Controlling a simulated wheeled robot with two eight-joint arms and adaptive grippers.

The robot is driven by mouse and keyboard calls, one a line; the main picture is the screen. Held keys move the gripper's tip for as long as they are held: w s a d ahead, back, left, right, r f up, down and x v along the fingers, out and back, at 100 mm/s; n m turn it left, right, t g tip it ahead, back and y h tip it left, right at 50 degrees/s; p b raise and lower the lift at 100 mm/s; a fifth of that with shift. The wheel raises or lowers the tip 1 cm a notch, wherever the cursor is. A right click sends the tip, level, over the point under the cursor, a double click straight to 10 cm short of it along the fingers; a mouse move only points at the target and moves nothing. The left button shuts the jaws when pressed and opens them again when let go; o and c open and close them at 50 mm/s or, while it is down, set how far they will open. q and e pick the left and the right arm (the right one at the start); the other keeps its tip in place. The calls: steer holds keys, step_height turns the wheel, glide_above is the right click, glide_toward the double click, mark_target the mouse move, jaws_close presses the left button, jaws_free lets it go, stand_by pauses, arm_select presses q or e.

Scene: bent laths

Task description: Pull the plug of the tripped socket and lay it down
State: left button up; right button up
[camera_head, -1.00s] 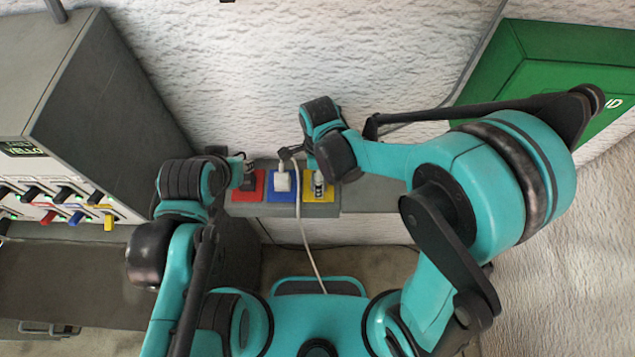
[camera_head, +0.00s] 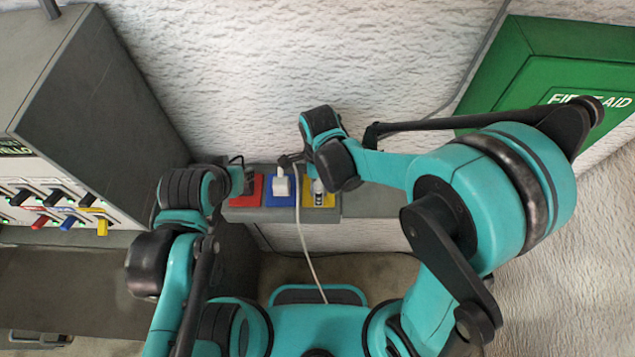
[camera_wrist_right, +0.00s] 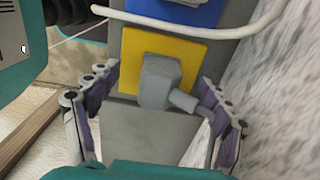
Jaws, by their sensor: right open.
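Red (camera_head: 240,201), blue (camera_head: 272,198) and yellow (camera_head: 327,200) sockets sit in a row on a grey ledge. The blue one holds a white plug (camera_head: 282,187) with a white cable. The yellow one holds a grey plug (camera_wrist_right: 155,85), still seated against its plate in the right wrist view. My right gripper (camera_wrist_right: 158,77) is open, with a finger on either side of this plug; contact is not clear. My left gripper (camera_head: 240,176) is near the red socket; its fingers are too small and dark to read. Which socket is tripped is not clear.
A grey cabinet (camera_head: 105,105) stands at left, with a panel of coloured switches (camera_head: 50,205) and a partly cut-off display (camera_head: 14,148). A green first-aid box (camera_head: 540,60) is on the wall at right. The grey ledge (camera_head: 375,203) is bare right of the sockets.

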arm_select(q)
steer(key=shift+f, duration=0.15)
stand_by(0.5)
arm_select(e)
steer(key=c, duration=1.2)
steer(key=shift+w+f, duration=0.1)
steer(key=shift+w, duration=0.05)
steer(key=c, duration=0.5)
arm_select(q)
steer(key=shift+w, duration=0.3)
arm_select(e)
steer(key=shift+c, duration=0.2)
